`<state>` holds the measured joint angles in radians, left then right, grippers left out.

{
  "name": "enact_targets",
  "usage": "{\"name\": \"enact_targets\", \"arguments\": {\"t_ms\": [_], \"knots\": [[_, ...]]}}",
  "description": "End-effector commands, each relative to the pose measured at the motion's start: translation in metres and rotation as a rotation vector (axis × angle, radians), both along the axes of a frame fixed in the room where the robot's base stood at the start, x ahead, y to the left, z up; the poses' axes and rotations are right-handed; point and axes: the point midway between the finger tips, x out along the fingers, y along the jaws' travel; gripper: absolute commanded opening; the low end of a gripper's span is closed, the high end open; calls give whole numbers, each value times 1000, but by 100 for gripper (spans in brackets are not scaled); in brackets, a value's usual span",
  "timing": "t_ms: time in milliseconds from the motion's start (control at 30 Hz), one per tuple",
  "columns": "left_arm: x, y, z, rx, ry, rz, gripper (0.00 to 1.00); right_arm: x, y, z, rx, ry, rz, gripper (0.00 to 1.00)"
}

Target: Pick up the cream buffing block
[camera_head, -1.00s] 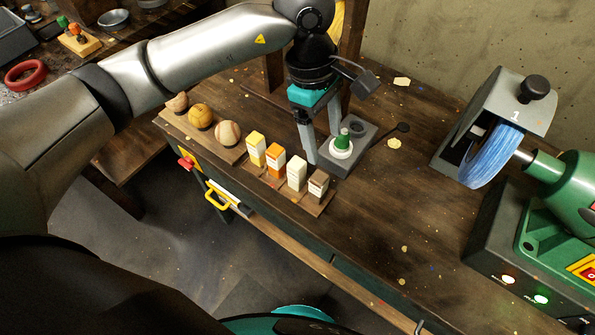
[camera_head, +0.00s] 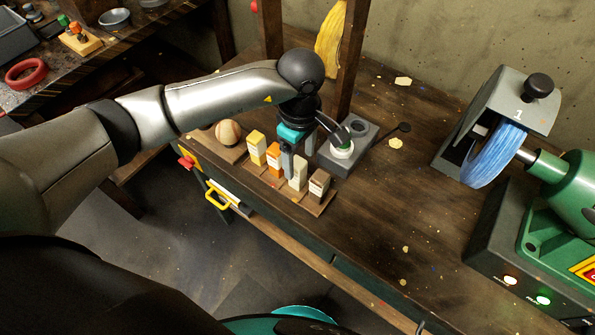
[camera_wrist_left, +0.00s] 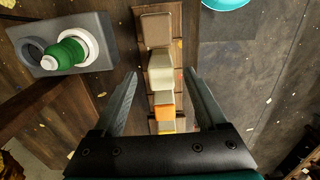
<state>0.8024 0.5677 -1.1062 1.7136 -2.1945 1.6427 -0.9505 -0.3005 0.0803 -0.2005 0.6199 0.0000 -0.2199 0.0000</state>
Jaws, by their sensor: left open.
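The cream buffing block (camera_head: 298,172) stands upright in a wooden rack (camera_head: 316,208) on the workbench, between an orange block (camera_head: 274,160) and a brown block (camera_head: 318,184). A yellow block (camera_head: 257,147) stands at the rack's left end. My left gripper (camera_head: 297,164) is open and points down just behind the cream block in the head view. In the left wrist view, the cream block (camera_wrist_left: 161,70) shows between the tips of the two open fingers (camera_wrist_left: 160,78), apart from both. My right gripper is in neither view.
A grey holder (camera_head: 343,160) with a green-and-white piece (camera_head: 342,145) stands close beside the left gripper. A green buffing machine with a blue wheel (camera_head: 495,155) stands at the right. The bench between is mostly clear.

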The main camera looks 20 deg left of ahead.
Motion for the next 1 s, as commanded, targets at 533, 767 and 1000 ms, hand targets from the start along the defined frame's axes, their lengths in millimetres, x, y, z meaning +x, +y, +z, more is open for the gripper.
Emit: {"name": "enact_targets", "arguments": {"t_ms": [533, 767, 1000], "knots": [[0, 4, -41, -1, 0, 0, 75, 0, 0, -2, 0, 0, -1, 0], [0, 4, -41, -1, 0, 1, 50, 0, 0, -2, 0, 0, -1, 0], [0, 4, -41, -1, 0, 1, 23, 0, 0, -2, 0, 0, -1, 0]]}}
